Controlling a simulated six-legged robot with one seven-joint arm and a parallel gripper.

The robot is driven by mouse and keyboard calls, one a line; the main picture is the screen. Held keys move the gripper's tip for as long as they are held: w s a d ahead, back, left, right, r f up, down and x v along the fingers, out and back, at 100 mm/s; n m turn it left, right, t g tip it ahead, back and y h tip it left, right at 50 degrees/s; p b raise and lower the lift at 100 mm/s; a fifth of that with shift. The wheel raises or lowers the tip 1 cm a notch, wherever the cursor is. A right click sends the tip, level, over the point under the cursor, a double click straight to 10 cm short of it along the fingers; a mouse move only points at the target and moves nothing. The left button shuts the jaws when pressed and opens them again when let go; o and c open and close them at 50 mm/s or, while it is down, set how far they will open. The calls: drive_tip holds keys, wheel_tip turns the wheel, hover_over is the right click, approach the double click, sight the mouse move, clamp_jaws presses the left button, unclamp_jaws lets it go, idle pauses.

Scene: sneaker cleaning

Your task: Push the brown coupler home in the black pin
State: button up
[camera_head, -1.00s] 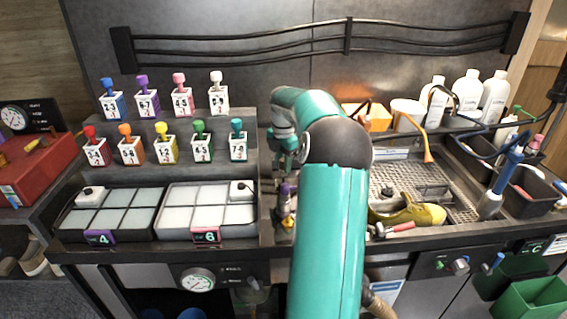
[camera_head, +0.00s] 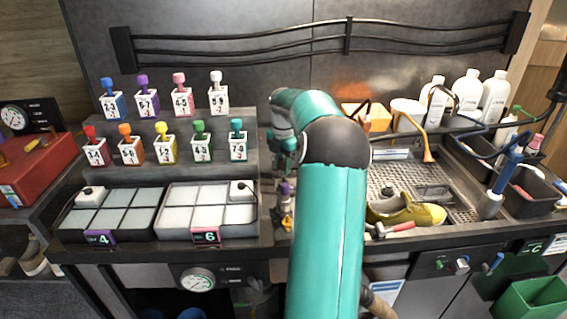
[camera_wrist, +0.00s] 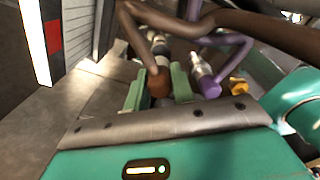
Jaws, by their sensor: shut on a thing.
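In the wrist view the brown coupler (camera_wrist: 158,83) sits between the two green fingers of my gripper (camera_wrist: 160,88), which is shut on it. A brown hose (camera_wrist: 137,42) runs up from it and crosses the view. Just beyond the coupler is a banded fitting (camera_wrist: 162,46) with white and dark parts, which looks like the black pin. The hose partly covers it, so I cannot tell how far the coupler is on it. In the head view my gripper (camera_head: 281,163) is low at the left edge of the sink, mostly hidden by my arm.
A purple coupler (camera_wrist: 209,88) on a metal fitting stands close to the right of my gripper, with a yellow fitting (camera_wrist: 237,86) beyond. A purple hose (camera_wrist: 236,44) crosses near. A tray of pads (camera_head: 207,207) lies left, a yellow shoe (camera_head: 418,213) in the sink to the right.

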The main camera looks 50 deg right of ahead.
drive_tip(key=shift+f, duration=1.5)
drive_tip(key=o, duration=1)
wheel_tip(320, 180, up, 14)
drive_tip(key=shift+f, duration=0.15)
